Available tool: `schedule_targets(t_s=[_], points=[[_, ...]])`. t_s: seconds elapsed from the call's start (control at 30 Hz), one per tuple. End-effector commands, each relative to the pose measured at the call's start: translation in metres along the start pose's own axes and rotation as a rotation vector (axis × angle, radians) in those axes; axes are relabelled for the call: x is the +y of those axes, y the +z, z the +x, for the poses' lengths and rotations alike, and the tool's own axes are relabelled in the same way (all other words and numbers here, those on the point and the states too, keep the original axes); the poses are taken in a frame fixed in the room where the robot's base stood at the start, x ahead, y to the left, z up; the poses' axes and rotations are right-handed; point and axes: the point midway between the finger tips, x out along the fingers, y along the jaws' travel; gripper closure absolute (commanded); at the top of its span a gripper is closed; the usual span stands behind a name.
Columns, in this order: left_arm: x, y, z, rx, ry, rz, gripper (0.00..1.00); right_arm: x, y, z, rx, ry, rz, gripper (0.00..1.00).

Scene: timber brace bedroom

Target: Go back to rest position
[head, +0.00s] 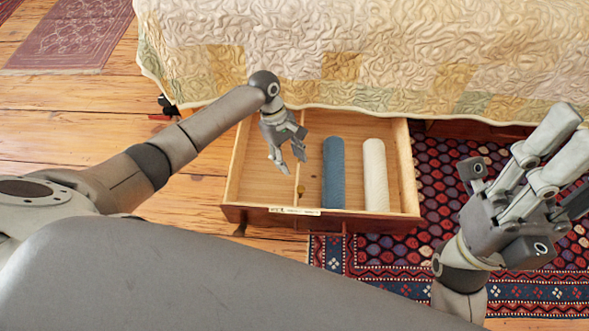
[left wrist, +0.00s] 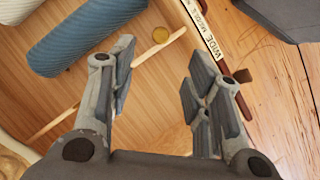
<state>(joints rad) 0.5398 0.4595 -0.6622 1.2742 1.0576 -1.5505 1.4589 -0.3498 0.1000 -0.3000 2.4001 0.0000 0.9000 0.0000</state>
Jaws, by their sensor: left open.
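My left gripper (head: 288,158) is open and empty, over the left compartment of an open wooden drawer (head: 247,165). In the left wrist view its two fingers (left wrist: 160,100) stand apart with bare drawer floor between them. My right gripper (head: 510,185) is at the right of the head view, over the patterned rug. Its fingers point up and away, and I cannot tell whether it holds anything.
A blue roll (head: 334,172) and a cream roll (head: 375,175) lie in the drawer's right compartment, beside a thin divider. A quilted bed (head: 370,60) stands behind; wooden floor (head: 60,115) is clear at left.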

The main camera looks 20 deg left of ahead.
Motion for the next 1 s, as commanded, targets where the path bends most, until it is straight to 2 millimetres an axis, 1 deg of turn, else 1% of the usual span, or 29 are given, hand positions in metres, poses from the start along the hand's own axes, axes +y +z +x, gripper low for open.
schedule_targets(t_s=[0.03,0.1,0.2,0.77,0.87,0.97,1.0], points=[[0.001,0.0,-0.006,0.001,0.002,0.001,0.55,0.0,0.0,0.0,0.0,0.0,0.0,0.68],[0.0,0.0,-0.011,0.001,0.0,0.001,0.55,0.0,0.0,0.0,0.0,0.0,0.0,0.68],[0.0,0.0,-0.015,0.001,0.0,0.0,0.55,0.0,0.0,0.0,0.0,0.0,0.0,0.68],[0.001,0.001,-0.014,0.001,0.006,0.006,0.55,0.0,0.0,0.0,0.0,0.0,0.0,0.68],[0.011,0.006,-0.009,0.012,0.058,0.053,0.55,0.0,0.0,0.0,0.0,0.0,0.0,0.68],[0.034,0.02,-0.001,0.044,0.188,0.162,0.55,0.0,0.0,0.0,0.0,0.0,0.0,0.68],[0.047,0.027,0.001,0.065,0.261,0.221,0.55,0.0,0.0,0.0,0.0,0.0,0.0,0.68]])
